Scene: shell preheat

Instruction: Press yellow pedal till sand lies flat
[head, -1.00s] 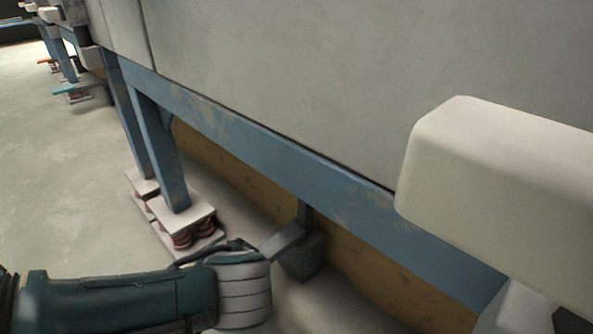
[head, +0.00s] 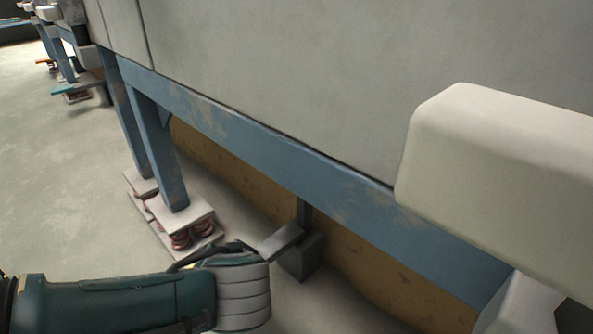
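My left arm comes in from the lower left, dark teal with a grey ribbed end. Its dark tip, where my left gripper (head: 215,254) is, lies beside a grey pedal-like plate (head: 280,242) under the machine. I cannot tell whether they touch, or whether the fingers are open. The plate joins a dark grey block (head: 302,258) below the blue frame. No yellow surface shows on it, and no sand is in view. My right gripper is not in view.
A blue frame rail (head: 250,146) runs under a large grey panel (head: 330,80). Blue legs stand on a spring-mounted foot (head: 185,222). A cream block (head: 500,145) juts out at right. A teal pedal (head: 75,88) is far left. The floor (head: 60,190) is clear at left.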

